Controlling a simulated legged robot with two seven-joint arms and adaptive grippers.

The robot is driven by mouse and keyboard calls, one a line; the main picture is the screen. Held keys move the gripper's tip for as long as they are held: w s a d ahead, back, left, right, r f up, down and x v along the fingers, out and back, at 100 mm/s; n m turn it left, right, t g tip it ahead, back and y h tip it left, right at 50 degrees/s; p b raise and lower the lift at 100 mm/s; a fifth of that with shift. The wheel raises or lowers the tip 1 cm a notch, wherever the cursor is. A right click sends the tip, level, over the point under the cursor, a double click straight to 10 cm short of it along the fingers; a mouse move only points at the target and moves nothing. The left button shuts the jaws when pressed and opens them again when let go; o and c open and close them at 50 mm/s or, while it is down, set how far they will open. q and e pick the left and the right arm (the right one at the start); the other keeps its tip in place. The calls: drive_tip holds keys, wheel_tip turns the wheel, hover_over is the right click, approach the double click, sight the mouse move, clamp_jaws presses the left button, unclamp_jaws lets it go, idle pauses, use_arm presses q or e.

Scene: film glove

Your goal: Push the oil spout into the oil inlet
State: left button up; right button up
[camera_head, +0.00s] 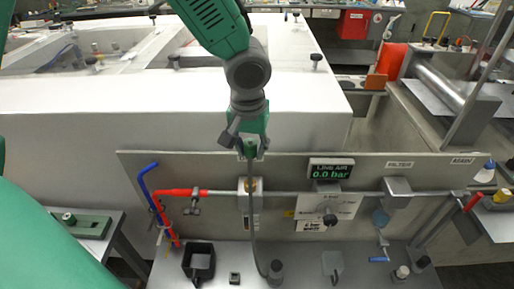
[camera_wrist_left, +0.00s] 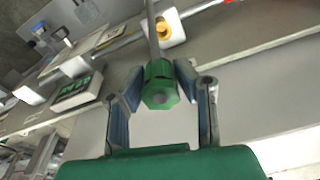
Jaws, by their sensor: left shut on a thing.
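My left gripper (camera_head: 248,148) comes down from the top middle and is shut on a green faceted piece (camera_wrist_left: 160,84) with a thin grey tube, which looks like the oil spout. In the head view the grey tube (camera_head: 252,235) hangs below the gripper and curves to a dark cylinder on the bench. A white block with a yellow fitting (camera_head: 255,187), perhaps the oil inlet, sits behind the tube on the pipe. In the left wrist view the yellow fitting (camera_wrist_left: 162,28) lies beyond the green piece. I cannot tell whether the tube's end touches it. My right gripper is not in view.
The panel carries a display (camera_head: 331,169) reading 0.0 bar and a grey pipe with a filter block (camera_head: 396,190). Red and blue hoses (camera_head: 180,192) are at its left. A black square cup (camera_head: 198,261) stands on the bench. A white housing (camera_head: 150,100) rises behind.

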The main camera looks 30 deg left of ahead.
sight(250, 165)
use_arm(q)
drive_tip(key=shift+a+f, duration=0.2)
drive_tip(key=shift+a, duration=0.25)
drive_tip(key=shift+w+a+f, duration=0.15)
drive_tip(key=shift+w+a, duration=0.15)
drive_tip(key=shift+a, duration=0.05)
drive_tip(key=shift+w+a+f, duration=0.25)
drive_tip(key=shift+a+f, duration=0.1)
drive_tip(key=shift+f, duration=0.2)
drive_tip(key=d+f+b, duration=0.2)
drive_tip(key=f+b, duration=0.1)
drive_tip(key=shift+s+d+f, duration=0.1)
drive_tip(key=shift+s+d, duration=0.1)
drive_tip(key=shift+f, duration=0.35)
drive_tip(key=shift+w+a+f+b, duration=0.1)
drive_tip(key=shift+a+f+b, duration=0.15)
drive_tip(key=shift+b, duration=0.1)
drive_tip(key=shift+a+f, duration=0.15)
drive_tip(key=shift+a, duration=0.65)
drive_tip(key=shift+d, duration=0.95)
drive_tip(key=shift+a, duration=0.85)
drive_tip(key=shift+d, duration=1.1)
drive_tip(key=shift+a, duration=0.5)
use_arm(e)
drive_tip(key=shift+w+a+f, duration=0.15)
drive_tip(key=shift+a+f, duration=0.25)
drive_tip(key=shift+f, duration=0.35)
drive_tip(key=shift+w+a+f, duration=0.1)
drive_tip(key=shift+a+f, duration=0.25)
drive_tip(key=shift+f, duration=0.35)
